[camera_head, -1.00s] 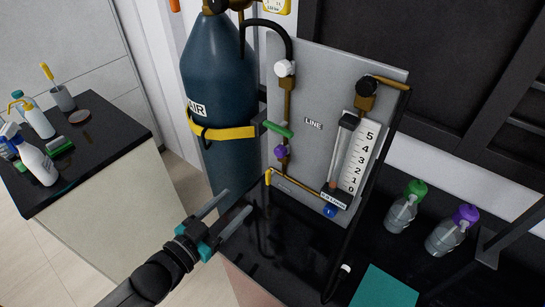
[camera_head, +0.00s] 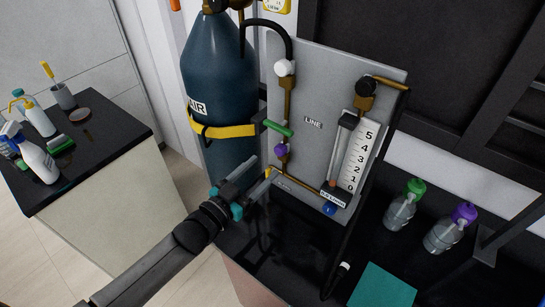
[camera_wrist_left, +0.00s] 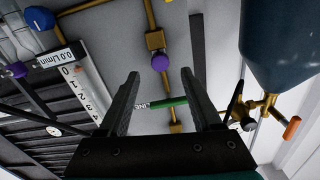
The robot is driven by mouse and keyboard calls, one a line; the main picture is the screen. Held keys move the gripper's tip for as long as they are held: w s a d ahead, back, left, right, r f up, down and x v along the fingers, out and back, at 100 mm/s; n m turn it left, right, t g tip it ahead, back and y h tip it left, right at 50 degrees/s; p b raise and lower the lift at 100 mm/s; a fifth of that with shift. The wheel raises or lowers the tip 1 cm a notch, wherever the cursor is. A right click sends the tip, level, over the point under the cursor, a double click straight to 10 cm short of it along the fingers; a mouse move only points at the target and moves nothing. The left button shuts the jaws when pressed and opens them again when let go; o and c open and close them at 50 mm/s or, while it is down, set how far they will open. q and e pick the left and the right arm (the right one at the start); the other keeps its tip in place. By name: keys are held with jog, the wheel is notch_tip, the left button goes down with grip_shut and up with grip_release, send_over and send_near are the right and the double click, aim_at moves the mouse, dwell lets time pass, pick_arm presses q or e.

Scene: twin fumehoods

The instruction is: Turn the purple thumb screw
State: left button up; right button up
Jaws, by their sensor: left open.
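The purple thumb screw (camera_head: 280,150) is a small round knob on the brass pipe of the grey LINE panel (camera_head: 325,85), just below a green lever handle (camera_head: 278,129). My left gripper (camera_head: 262,168) is open, in front of the panel, below and left of the screw in the head view. In the left wrist view the purple screw (camera_wrist_left: 160,62) shows between the two open fingertips (camera_wrist_left: 159,73), slightly past their ends. No contact is visible. The green handle (camera_wrist_left: 168,104) crosses behind the fingers there. My right gripper is not in view.
A dark AIR cylinder (camera_head: 215,75) with a yellow strap stands left of the panel. A flow meter (camera_head: 355,155) and blue knob (camera_head: 329,209) are on its right side. Capped bottles (camera_head: 445,236) stand on the black bench at right. A side counter (camera_head: 100,150) is at left.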

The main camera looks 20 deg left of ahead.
aim_at(278, 153)
pick_arm(q)
jog(key=shift+x, duration=2.65)
jog(key=shift+c, duration=0.4)
grip_shut()
